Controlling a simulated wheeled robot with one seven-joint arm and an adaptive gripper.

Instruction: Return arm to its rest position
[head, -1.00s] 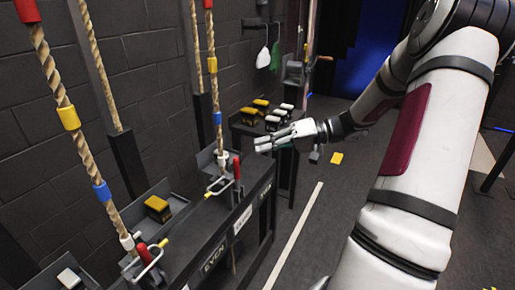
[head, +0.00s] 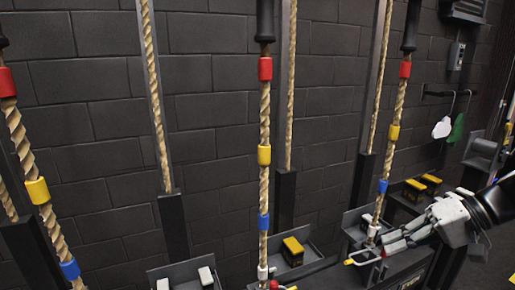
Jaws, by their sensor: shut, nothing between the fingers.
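My gripper (head: 404,240) is at the lower right of the head view, at the end of my arm, which comes in from the right edge. Its fingers are together and hold nothing. They point left, and in the picture they lie close to the foot of the right-hand rope (head: 392,132) and a yellow-ended handle (head: 361,257). I cannot tell whether they touch it. Most of my arm is outside the picture.
Ropes with red, yellow and blue bands hang before a dark block wall (head: 215,110); one is the middle rope (head: 264,185). A yellow-topped block (head: 292,250) sits in a tray. White and green pieces (head: 442,128) hang at right.

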